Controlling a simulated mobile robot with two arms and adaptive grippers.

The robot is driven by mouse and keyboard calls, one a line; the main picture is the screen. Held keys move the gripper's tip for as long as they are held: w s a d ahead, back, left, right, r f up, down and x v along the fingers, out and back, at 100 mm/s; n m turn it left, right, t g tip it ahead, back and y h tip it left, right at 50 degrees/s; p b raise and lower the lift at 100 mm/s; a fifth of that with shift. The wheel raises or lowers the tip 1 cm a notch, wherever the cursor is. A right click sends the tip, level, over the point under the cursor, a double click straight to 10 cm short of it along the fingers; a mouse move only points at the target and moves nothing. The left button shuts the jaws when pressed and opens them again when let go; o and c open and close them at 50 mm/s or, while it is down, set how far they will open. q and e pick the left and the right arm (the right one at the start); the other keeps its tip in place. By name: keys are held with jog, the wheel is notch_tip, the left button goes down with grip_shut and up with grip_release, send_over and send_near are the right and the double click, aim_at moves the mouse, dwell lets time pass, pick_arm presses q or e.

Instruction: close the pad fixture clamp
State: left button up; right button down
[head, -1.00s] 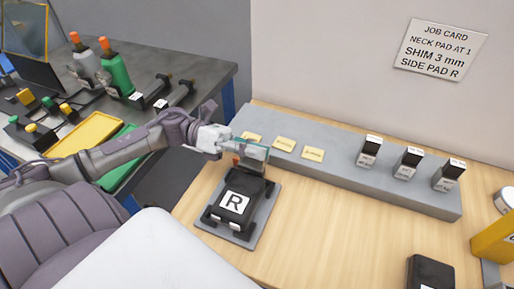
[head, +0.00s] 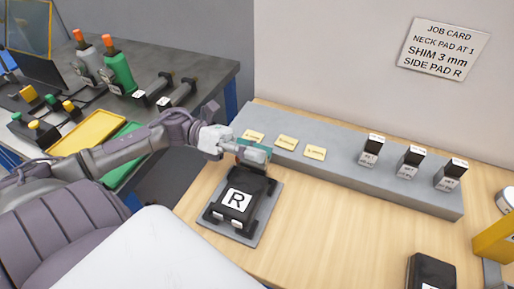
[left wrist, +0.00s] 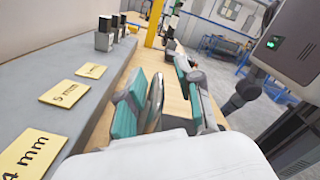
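The pad fixture is a grey plate (head: 268,214) on the wooden bench, with black clamp parts at its back and sides. A black pad (head: 260,184) with a white R label lies on it. My left gripper (head: 260,154), with teal finger pads, is at the back end of the fixture, just above or against the clamp. In the left wrist view its fingers (left wrist: 158,108) stand apart, with a grey, dark-edged piece showing between them. I cannot tell whether they touch it. The orange knob of the clamp is hidden. My right gripper is not in view.
A grey raised shelf (head: 340,170) behind the fixture bears yellow shim labels (head: 286,142) and several black-and-white blocks (head: 410,162). A black block (head: 430,272) and a yellow holder (head: 494,238) stand at the right. The bench between is clear. A dark side table (head: 190,72) holds bottles and tools.

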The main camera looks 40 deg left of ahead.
pick_arm(q)
jog(key=v, duration=1.2)
jog(key=shift+r, duration=0.1)
